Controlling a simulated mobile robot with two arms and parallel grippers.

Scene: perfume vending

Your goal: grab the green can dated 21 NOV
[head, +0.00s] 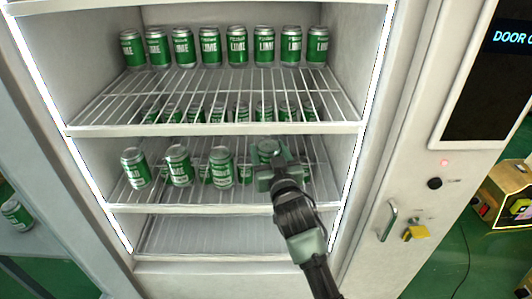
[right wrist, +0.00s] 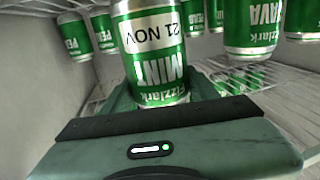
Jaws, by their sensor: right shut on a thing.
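A green can (head: 266,148) is in my right gripper (head: 269,166) at the right end of the front row on the middle shelf. In the right wrist view, this can (right wrist: 152,62) carries a white label reading "21 NOV" and the word MINT, upside down in the picture. My right gripper (right wrist: 155,95) is shut around it. The can's lower part is partly hidden by the gripper in the head view. I cannot tell whether it still touches the shelf. My left gripper is not in view.
Three green cans (head: 180,166) stand left of the held can, with more behind. The upper shelf (head: 210,130) holds a row of LIME cans (head: 209,46). The bottom rack (head: 195,235) looks empty. Cabinet side walls bound the shelves; a door handle (head: 389,220) is at right.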

